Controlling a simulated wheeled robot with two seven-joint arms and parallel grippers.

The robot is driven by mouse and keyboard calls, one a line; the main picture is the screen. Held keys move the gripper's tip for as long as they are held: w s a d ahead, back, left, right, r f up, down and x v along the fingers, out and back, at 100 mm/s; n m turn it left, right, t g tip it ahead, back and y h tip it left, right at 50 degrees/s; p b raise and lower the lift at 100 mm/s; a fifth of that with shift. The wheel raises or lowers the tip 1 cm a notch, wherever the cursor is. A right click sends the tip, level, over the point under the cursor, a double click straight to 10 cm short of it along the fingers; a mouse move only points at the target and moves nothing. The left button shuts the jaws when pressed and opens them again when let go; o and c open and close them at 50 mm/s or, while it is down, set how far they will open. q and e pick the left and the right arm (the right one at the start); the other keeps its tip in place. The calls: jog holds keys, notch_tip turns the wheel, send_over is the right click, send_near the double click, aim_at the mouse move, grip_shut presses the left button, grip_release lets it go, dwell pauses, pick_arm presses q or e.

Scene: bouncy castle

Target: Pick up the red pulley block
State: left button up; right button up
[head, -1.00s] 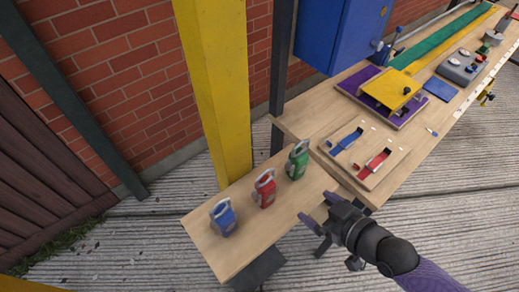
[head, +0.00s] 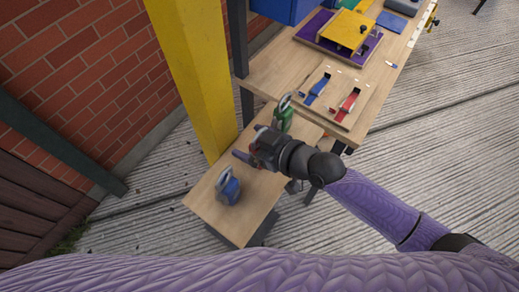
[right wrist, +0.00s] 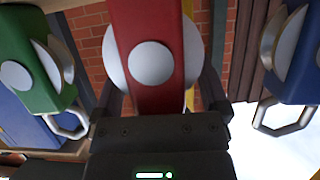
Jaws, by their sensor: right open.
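The red pulley block (right wrist: 147,22), with a pale disc on its face, fills the upper middle of the right wrist view. My right gripper (right wrist: 158,92) is open, with one finger on each side of the block; I cannot tell whether they touch it. In the head view my right gripper (head: 248,155) is over the middle of the low wooden shelf (head: 242,218) and hides most of the red block. My left gripper is not in view.
The green pulley block (head: 284,117) stands close on one side and the blue pulley block (head: 229,189) on the other. A yellow post (head: 190,75) rises behind the shelf. A workbench (head: 270,75) with blue and red latches lies beyond.

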jog(key=c, duration=0.8)
grip_shut()
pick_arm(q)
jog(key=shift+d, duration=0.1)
pick_arm(e)
jog(key=shift+r, duration=0.1)
